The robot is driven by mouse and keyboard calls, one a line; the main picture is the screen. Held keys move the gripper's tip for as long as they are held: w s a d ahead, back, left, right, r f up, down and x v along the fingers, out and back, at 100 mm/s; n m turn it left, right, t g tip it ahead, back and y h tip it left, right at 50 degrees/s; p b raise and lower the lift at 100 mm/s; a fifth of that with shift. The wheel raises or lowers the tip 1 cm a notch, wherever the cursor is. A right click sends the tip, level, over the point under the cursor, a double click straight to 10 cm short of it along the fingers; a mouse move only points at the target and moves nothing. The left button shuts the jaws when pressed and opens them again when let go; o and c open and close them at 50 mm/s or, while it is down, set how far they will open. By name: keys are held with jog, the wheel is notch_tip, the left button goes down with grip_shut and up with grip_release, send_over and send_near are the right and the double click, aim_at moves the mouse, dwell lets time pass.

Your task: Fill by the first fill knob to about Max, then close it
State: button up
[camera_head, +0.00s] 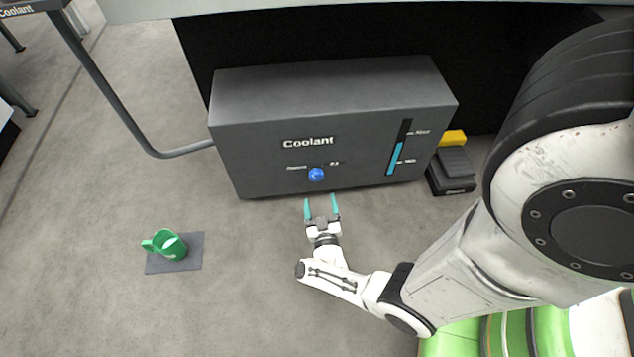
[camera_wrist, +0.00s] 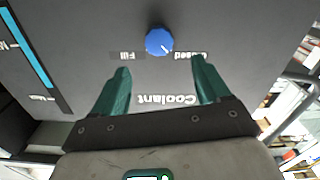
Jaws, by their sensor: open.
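The blue round fill knob (camera_head: 316,174) is on the front of the dark grey Coolant box (camera_head: 330,95). In the wrist view, upside down, the knob (camera_wrist: 159,41) has its white mark pointing toward the "Closed" label (camera_wrist: 190,56); the "Fill" label (camera_wrist: 131,56) is on the other side. The level gauge (camera_head: 398,150) shows blue liquid well above the lower mark, its top a little below the upper mark. My gripper (camera_head: 320,204) is open and empty in front of the box. Its fingertips (camera_wrist: 160,68) are short of the knob, one to each side.
A green cup (camera_head: 170,245) stands on a dark mat (camera_head: 188,262) on the floor at left. A grey pipe (camera_head: 110,95) runs into the box's left side. A black and yellow pedal-like object (camera_head: 452,170) is right of the box. The floor before the box is clear.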

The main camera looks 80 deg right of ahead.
aim_at(316, 177)
jog(key=b+x, duration=0.2)
jog(key=x, duration=0.7)
jog(key=shift+b, duration=0.4)
jog(key=c, duration=1)
